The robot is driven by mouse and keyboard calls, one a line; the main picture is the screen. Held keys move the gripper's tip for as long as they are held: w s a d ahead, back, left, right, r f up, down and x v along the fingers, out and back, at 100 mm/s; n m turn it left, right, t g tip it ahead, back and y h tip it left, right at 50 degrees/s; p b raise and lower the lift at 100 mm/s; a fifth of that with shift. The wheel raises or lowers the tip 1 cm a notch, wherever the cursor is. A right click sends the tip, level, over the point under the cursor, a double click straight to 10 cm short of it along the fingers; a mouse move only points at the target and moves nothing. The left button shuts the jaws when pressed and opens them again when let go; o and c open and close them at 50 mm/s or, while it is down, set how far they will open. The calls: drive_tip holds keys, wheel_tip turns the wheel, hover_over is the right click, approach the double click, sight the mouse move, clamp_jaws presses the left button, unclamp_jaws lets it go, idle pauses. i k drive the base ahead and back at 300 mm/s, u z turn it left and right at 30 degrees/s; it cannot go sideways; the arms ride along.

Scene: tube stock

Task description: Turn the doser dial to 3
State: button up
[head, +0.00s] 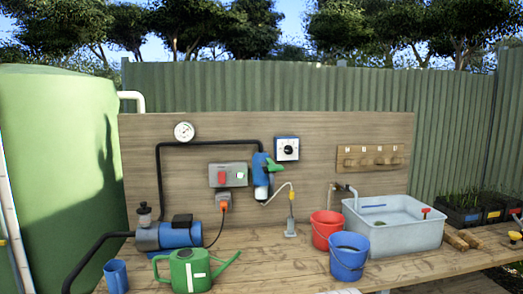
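A square plate with a blue edge and a round black dial (289,149) is fixed to the wooden back board, right of centre. The dial's pointer and numbers are too small to read. Just left of it and lower, a blue unit with a green handle (274,167) sits on the black pipe line. I cannot tell for sure whether the dial plate or the blue unit is the doser. My gripper is not in view, and nothing is seen touching the dial.
A switch box (228,175) with red and green buttons and a round gauge (184,131) are on the board. On the bench (270,265) stand a blue pump (182,232), a green watering can (190,270), red (325,230) and blue (348,260) buckets and a grey basin (400,238).

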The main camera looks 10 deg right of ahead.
sight(289, 149)
drive_tip(key=z, duration=2.05)
drive_tip(key=i, duration=1.3)
drive_tip(key=u, duration=2.05)
drive_tip(key=i, duration=0.95)
drive_tip(key=z, duration=0.05)
